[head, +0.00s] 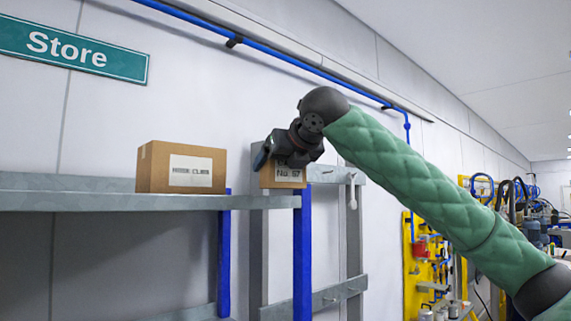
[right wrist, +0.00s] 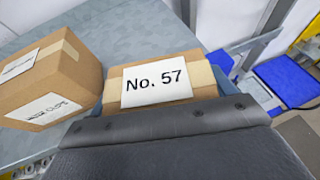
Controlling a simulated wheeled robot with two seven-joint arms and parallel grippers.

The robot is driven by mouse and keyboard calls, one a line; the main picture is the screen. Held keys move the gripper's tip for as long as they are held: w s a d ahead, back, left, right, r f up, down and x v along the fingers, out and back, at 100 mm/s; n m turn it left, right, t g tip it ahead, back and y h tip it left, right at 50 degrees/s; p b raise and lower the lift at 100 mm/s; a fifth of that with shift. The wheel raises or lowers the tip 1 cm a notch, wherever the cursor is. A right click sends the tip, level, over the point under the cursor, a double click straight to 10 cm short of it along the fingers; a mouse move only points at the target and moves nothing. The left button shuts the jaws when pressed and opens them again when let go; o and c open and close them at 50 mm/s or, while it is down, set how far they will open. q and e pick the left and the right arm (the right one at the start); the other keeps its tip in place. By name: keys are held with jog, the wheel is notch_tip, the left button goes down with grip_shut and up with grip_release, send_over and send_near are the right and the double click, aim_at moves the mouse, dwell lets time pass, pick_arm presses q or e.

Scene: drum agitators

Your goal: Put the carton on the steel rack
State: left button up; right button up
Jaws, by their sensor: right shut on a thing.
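A small brown carton with a white "No. 57" label (head: 289,175) is in my right gripper (head: 281,160), at the right end of the steel rack's grey shelf (head: 130,202). The gripper is shut on it and covers its upper part and left side in the head view. In the right wrist view the carton (right wrist: 183,66) lies between the fingers, its label facing the camera. The shelf surface (right wrist: 120,30) shows behind it. I cannot tell whether its base touches the shelf. My left gripper is not in view.
Another labelled carton (head: 152,166) stands on the shelf to the left; it also shows close beside the held one in the right wrist view (right wrist: 82,75). Blue uprights (head: 302,250) support the rack. A "Store" sign (head: 70,47) hangs above. Yellow tool panels (head: 412,270) stand to the right.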

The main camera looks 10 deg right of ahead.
jog(key=shift+w+a+f, duration=0.1)
jog(key=shift+w+a, duration=0.2)
jog(key=shift+w, duration=0.25)
jog(key=shift+w+a, duration=0.55)
jog(key=shift+w+a+p, duration=0.1)
jog(key=shift+w+a, duration=0.75)
jog(key=shift+w, duration=0.35)
jog(key=shift+w+a+p, duration=0.1)
jog(key=shift+w+a, duration=0.8)
jog(key=shift+w, duration=0.35)
jog(key=shift+w+a+p, duration=0.1)
jog(key=shift+w+a, duration=0.75)
jog(key=shift+w, duration=0.35)
jog(key=shift+f, duration=0.5)
jog(key=o, duration=1)
